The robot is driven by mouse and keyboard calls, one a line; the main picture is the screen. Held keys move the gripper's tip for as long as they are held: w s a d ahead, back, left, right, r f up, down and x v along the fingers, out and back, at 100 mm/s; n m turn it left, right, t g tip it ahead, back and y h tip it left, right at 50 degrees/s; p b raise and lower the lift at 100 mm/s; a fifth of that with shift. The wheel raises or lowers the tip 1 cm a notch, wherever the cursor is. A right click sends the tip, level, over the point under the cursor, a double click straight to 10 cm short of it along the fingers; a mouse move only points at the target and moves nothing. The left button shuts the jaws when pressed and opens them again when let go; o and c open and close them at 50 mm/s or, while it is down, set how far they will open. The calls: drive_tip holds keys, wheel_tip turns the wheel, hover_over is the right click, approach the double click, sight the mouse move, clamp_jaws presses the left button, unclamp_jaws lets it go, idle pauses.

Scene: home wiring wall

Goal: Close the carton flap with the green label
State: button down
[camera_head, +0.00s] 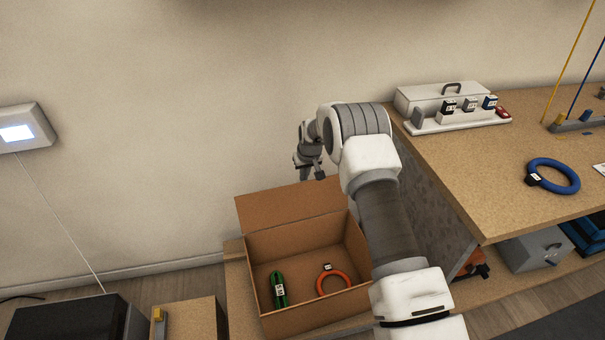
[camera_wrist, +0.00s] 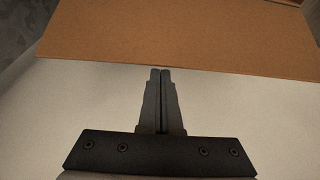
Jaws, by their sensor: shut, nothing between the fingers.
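An open cardboard carton (camera_head: 260,284) stands low beside the workbench in the head view. Its back flap (camera_head: 288,207) is raised and leans back toward the wall. I cannot make out a green label on this flap. My gripper (camera_head: 309,175) is above and behind the flap's top edge, near the wall. In the wrist view my gripper (camera_wrist: 161,72) is shut and empty, with its fingertips close to the edge of the brown flap (camera_wrist: 180,38). I cannot tell whether they touch it. My arm hides the carton's right side.
A green coil (camera_head: 278,290) and an orange ring (camera_head: 332,279) lie in the carton. The workbench (camera_head: 490,170) rises at the right, with a white holder (camera_head: 445,108) and a blue ring (camera_head: 553,176) on it. A dark box (camera_head: 70,320) stands at lower left.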

drive_tip(key=shift+s+d+r, duration=0.1)
drive_tip(key=shift+s, duration=0.3)
drive_tip(key=shift+s+r, duration=0.1)
drive_tip(key=shift+s, duration=0.05)
